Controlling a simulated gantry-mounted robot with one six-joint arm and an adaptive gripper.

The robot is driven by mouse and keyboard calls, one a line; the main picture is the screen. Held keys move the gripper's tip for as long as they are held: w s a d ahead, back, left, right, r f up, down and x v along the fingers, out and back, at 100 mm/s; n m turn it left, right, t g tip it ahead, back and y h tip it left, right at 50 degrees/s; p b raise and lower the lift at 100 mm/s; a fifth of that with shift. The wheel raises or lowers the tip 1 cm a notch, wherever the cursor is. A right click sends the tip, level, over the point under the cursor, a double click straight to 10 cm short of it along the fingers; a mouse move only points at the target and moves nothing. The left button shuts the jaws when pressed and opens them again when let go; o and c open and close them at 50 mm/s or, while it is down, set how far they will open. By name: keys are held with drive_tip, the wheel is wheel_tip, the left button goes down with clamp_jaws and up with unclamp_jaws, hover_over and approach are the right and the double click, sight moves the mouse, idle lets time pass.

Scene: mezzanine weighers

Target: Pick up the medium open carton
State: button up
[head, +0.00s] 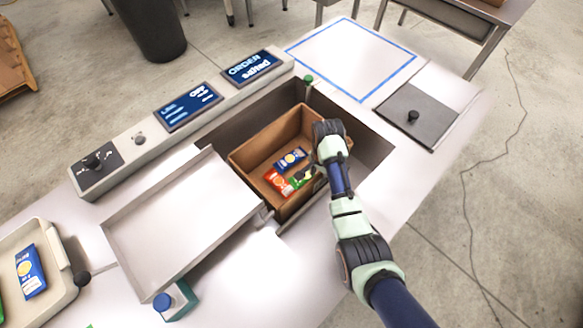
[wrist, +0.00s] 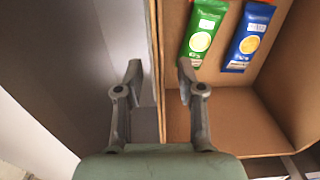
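The open brown carton (head: 244,160) sits in the recessed well of the counter in the head view. It holds a blue packet (head: 291,159), a red packet (head: 277,181) and a green packet (head: 303,178). My gripper (wrist: 160,70) is open at the carton's right side in the head view. In the wrist view its fingers stand on either side of the carton's wall (wrist: 155,100), one inside and one outside, with gaps visible. The green packet (wrist: 202,32) and blue packet (wrist: 247,38) show inside the carton there. My wrist hides part of the carton's right side in the head view.
A shallow metal tray (head: 165,222) lies left of the well. A console with screens (head: 188,106) runs behind it. A blue-taped square (head: 352,60) on the counter is clear. A dark plate with a knob (head: 414,117) is at right. A pale bin (head: 62,285) holds packets.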

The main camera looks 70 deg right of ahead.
wheel_tip(320, 180, down, 2)
drive_tip(key=shift+f, duration=0.25)
drive_tip(key=shift+r, duration=0.1)
clamp_jaws()
